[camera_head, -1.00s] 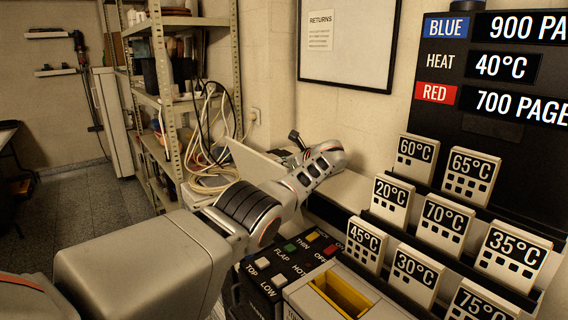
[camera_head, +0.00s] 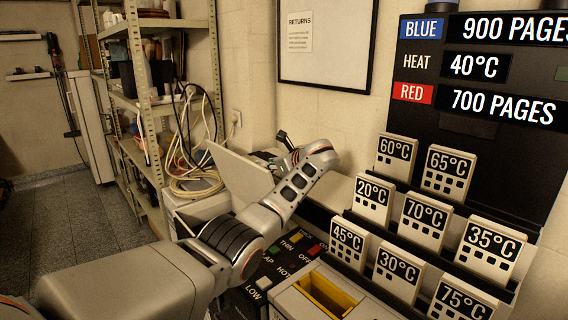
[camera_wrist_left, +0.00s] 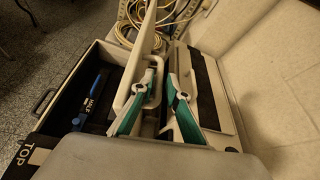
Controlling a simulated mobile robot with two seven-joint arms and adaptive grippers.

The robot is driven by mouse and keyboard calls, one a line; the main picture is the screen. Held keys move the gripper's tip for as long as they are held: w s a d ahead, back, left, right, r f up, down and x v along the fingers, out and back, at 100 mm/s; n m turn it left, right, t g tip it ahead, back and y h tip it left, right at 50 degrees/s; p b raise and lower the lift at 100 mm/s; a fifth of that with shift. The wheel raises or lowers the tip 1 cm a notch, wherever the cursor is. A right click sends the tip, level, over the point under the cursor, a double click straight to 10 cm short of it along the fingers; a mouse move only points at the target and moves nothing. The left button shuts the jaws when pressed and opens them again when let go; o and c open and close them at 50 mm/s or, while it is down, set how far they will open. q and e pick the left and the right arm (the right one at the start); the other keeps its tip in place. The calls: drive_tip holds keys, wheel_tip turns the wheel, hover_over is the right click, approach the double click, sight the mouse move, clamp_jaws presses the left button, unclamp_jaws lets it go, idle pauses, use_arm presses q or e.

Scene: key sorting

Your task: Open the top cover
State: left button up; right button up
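The top cover (camera_head: 240,175) is a beige panel that stands tilted up from the machine in the head view. In the wrist view the cover (camera_wrist_left: 150,32) shows nearly edge-on, with a looped handle on its right face. My left gripper (camera_wrist_left: 163,70) has its two teal fingers apart beside this handle. The left fingertip overlaps the handle loop in the picture; I cannot tell whether they touch. In the head view my left wrist hides the fingers. A black label reading TOP (camera_wrist_left: 27,153) shows at the lower left of the wrist view. My right gripper is not in view.
A control panel (camera_head: 283,256) with coloured buttons and a yellow-lined slot (camera_head: 326,293) lie in front of the machine. Temperature cards (camera_head: 347,243) stand in rows at the right. A shelf with cables (camera_head: 195,180) is behind. A blue item (camera_wrist_left: 90,104) lies in the open bay.

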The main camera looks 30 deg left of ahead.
use_arm(q)
drive_tip(key=v, duration=0.8)
drive_tip(key=shift+d, duration=0.15)
drive_tip(key=shift+s+r, duration=0.1)
